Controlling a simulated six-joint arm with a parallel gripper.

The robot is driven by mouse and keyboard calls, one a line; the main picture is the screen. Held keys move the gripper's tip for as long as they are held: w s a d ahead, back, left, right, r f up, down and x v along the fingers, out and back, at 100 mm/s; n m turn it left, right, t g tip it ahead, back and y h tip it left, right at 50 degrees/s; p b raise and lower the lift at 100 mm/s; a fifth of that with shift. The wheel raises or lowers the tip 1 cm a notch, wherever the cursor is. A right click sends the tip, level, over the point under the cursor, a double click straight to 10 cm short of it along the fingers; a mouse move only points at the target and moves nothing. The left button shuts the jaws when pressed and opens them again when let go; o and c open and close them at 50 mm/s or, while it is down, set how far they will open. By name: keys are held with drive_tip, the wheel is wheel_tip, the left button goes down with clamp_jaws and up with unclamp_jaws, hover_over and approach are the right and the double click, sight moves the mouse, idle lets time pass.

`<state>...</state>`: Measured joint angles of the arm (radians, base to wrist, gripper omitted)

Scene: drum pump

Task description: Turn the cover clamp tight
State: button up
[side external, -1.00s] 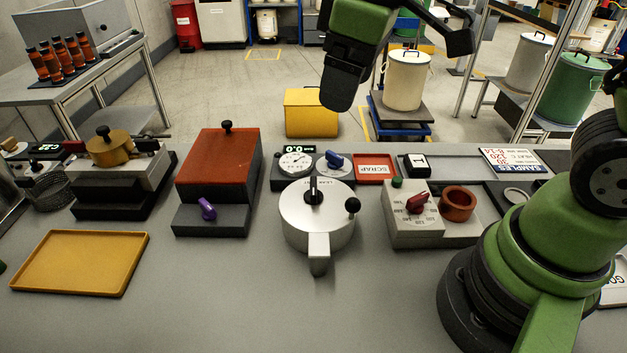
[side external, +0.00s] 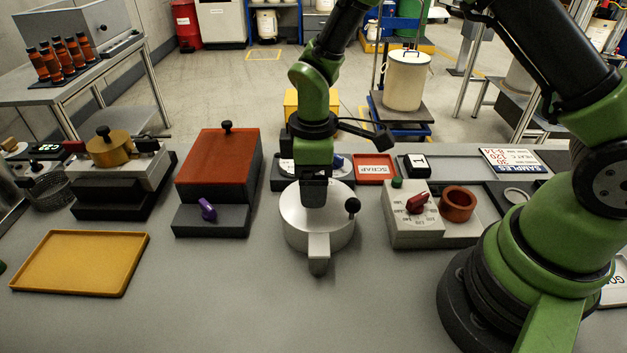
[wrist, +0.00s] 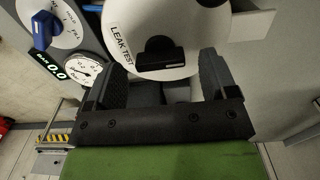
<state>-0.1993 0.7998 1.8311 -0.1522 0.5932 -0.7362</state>
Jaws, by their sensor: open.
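The silver round chamber (side external: 295,230) stands on the bench with a spout-like front arm and a black ball knob (side external: 353,205) at its right. In the wrist view its pale lid (wrist: 185,70) reads "LEAK TEST", and the black bar-shaped cover clamp (wrist: 158,58) shows on it. My gripper (side external: 314,195) points down over the chamber's middle and hides the clamp in the side view. In the wrist view my gripper (wrist: 162,65) is open, with one finger on each side of the clamp. The fingers look apart from the clamp; their exact height over it is hard to tell.
A red-topped box (side external: 215,165) stands left; a grey unit with a red knob (side external: 417,203) stands right.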

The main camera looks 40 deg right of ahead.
drive_tip(key=shift+f, duration=0.6)
drive_tip(key=c, duration=0.9)
drive_tip(key=shift+c, duration=0.2)
